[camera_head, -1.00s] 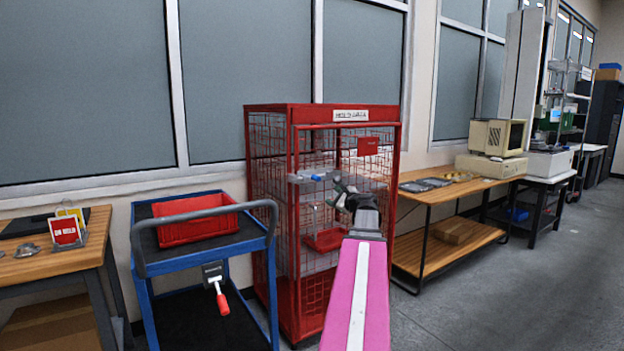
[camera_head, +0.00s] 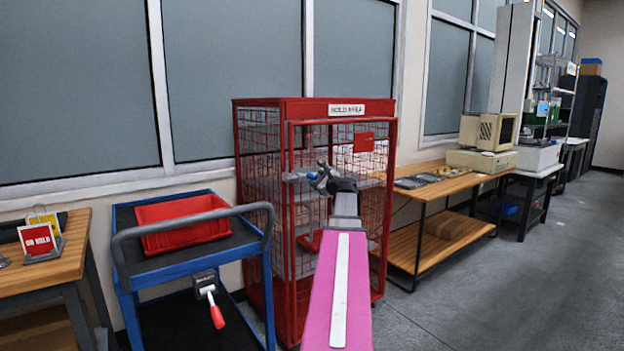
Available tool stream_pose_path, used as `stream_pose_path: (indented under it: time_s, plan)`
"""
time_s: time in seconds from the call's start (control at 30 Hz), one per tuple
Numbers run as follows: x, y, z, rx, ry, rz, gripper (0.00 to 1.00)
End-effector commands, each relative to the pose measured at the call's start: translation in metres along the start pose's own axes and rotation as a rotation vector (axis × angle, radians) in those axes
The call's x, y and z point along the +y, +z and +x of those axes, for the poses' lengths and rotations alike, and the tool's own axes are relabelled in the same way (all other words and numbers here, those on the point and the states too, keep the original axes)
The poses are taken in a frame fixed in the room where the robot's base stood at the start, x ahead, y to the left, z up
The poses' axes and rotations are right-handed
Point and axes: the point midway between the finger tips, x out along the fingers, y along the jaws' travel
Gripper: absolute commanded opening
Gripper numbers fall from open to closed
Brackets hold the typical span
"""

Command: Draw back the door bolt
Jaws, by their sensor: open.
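A red wire-mesh cage (camera_head: 386,135) with a "HOLD AREA" sign stands in the middle of the view. The door bolt (camera_head: 292,177) is a grey piece with a blue part, on the left side of the cage door. My gripper (camera_head: 318,177) is open at the bolt's right end, close to the blue part. I cannot tell whether the fingers touch it. My pink arm and the gripper hide part of the door behind them.
A blue cart (camera_head: 190,273) with a red bin (camera_head: 185,222) stands to the left of the cage. A wooden bench (camera_head: 470,178) stands to the right. A wooden table (camera_head: 72,250) is at far left. The floor at right is clear.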

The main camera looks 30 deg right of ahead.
Motion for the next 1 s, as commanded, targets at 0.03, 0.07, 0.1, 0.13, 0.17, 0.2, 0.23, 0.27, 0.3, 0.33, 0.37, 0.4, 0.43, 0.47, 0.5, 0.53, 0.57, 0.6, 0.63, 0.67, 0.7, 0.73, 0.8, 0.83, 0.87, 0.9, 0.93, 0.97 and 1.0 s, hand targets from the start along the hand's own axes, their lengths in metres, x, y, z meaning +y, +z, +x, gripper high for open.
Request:
stream_pose_path:
  time_s: [0.03, 0.07, 0.1, 0.13, 0.17, 0.2, 0.23, 0.27, 0.3, 0.33, 0.37, 0.4, 0.43, 0.47, 0.5, 0.53, 0.57, 0.6, 0.63, 0.67, 0.7, 0.73, 0.8, 0.83, 0.87, 0.9, 0.93, 0.97, 1.0]
  plan:
    - [-0.002, -0.001, 0.011, 0.0, 0.0, 0.0, 0.53]
    - [-0.002, -0.001, 0.015, 0.0, 0.0, 0.0, 0.53]
    - [-0.001, -0.001, 0.021, 0.0, 0.0, 0.0, 0.53]
    - [-0.001, -0.001, 0.024, 0.0, 0.0, 0.0, 0.53]
    - [-0.001, -0.001, 0.027, 0.0, 0.0, 0.0, 0.53]
    - [-0.001, -0.001, 0.031, 0.0, 0.001, -0.001, 0.53]
    - [-0.001, 0.0, 0.033, 0.0, 0.001, -0.001, 0.53]
    - [-0.001, 0.0, 0.035, 0.0, 0.0, -0.001, 0.53]
    - [-0.001, 0.0, 0.037, 0.0, 0.0, -0.001, 0.53]
    - [-0.001, 0.0, 0.038, 0.001, 0.0, -0.001, 0.53]
    - [-0.001, 0.0, 0.039, 0.001, 0.0, -0.001, 0.53]
    - [0.0, 0.0, 0.04, 0.001, -0.001, -0.001, 0.53]
    - [0.0, 0.0, 0.04, 0.001, -0.001, -0.001, 0.53]
    - [0.0, 0.0, 0.04, 0.001, -0.001, -0.001, 0.53]
    - [0.0, 0.0, 0.04, 0.001, -0.001, -0.001, 0.53]
    - [0.0, 0.0, 0.04, 0.001, -0.001, -0.001, 0.53]
    - [0.0, 0.0, 0.04, 0.001, -0.001, -0.001, 0.53]
    - [0.0, 0.0, 0.04, 0.001, -0.001, -0.001, 0.53]
    - [0.0, 0.0, 0.04, 0.001, -0.001, -0.001, 0.53]
    - [0.0, 0.0, 0.04, 0.001, -0.001, -0.001, 0.53]
    - [0.0, 0.0, 0.04, 0.001, -0.001, -0.001, 0.4]
    - [0.0, 0.0, 0.04, 0.001, -0.001, -0.001, 0.3]
    - [0.0, 0.0, 0.04, 0.001, -0.001, -0.001, 0.07]
    - [0.0, 0.0, 0.04, 0.001, -0.001, -0.001, 0.0]
    - [0.0, 0.0, 0.04, 0.001, -0.001, -0.001, 0.0]
    - [0.0, 0.0, 0.04, 0.001, 0.0, 0.0, 0.0]
    - [0.0, 0.0, 0.04, 0.001, 0.0, 0.0, 0.0]
    - [-0.001, -0.001, 0.04, 0.001, -0.001, 0.0, 0.0]
    - [-0.003, -0.002, 0.04, 0.001, -0.001, 0.0, 0.0]
